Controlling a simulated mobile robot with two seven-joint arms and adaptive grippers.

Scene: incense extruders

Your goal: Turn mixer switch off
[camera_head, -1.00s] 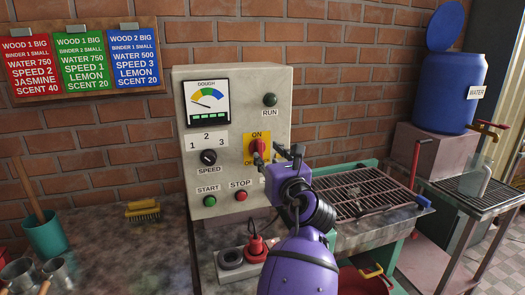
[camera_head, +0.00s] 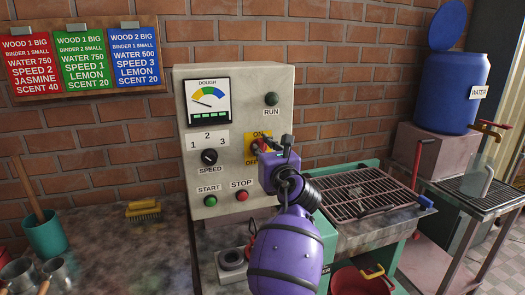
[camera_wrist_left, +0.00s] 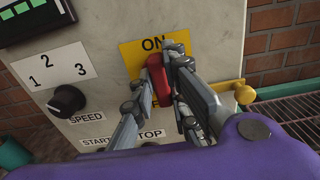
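The mixer switch (camera_head: 265,142) is a red handle on a yellow ON/OFF plate (camera_head: 259,134), on the front of a pale grey control box (camera_head: 237,85). In the left wrist view the red handle (camera_wrist_left: 159,79) stands roughly upright below the word ON, and the OFF label is mostly hidden. My left gripper (camera_head: 268,145) is at the switch. In the left wrist view its two fingers (camera_wrist_left: 159,85) lie close against both sides of the handle and appear shut on it. My right gripper is not in view.
The speed knob (camera_head: 209,157), green START button (camera_head: 210,201) and red STOP button (camera_head: 243,196) are left of the gripper. A metal grate (camera_head: 365,193) lies to the right. A yellow brush (camera_head: 143,209) lies on the worktop (camera_head: 130,255).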

